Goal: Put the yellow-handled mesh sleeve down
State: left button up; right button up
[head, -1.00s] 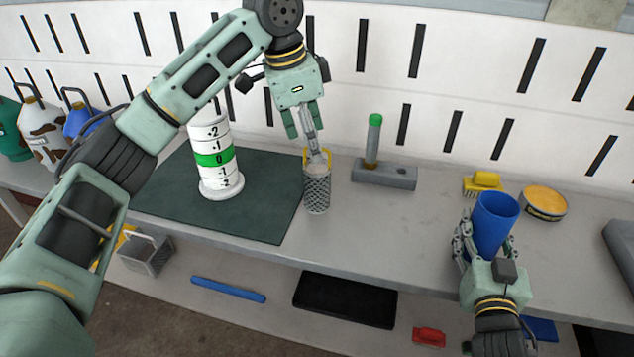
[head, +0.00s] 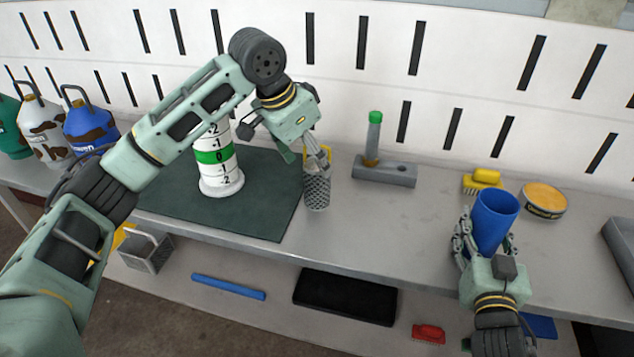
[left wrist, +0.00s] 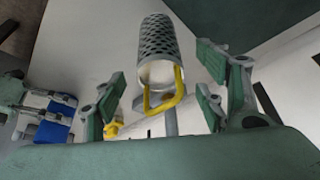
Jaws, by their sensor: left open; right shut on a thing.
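The grey mesh sleeve (head: 317,191) stands upright on the bench at the right edge of the dark green mat. Its yellow handle (head: 327,153) is partly hidden behind my left gripper (head: 316,164). In the left wrist view the sleeve (left wrist: 157,45) and its yellow handle (left wrist: 168,98) lie between the spread fingers of my left gripper (left wrist: 165,95). That gripper is open, with its fingers apart from the sleeve. My right gripper (head: 480,232) is shut on a blue cup (head: 494,222) at the bench's front right.
A white cylinder with a green band (head: 215,158) stands on the mat (head: 262,205), left of the sleeve. A grey block with a green-topped tube (head: 385,171) stands right of it. A yellow brush (head: 483,180) and a round tin (head: 543,200) are farther right.

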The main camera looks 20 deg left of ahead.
aim_at(314, 164)
pick_arm(q)
jog(key=x, duration=0.4)
jog(key=shift+f, duration=0.3)
jog(key=shift+c, duration=0.2)
jog(key=shift+r, duration=0.1)
jog(key=c, duration=1.6)
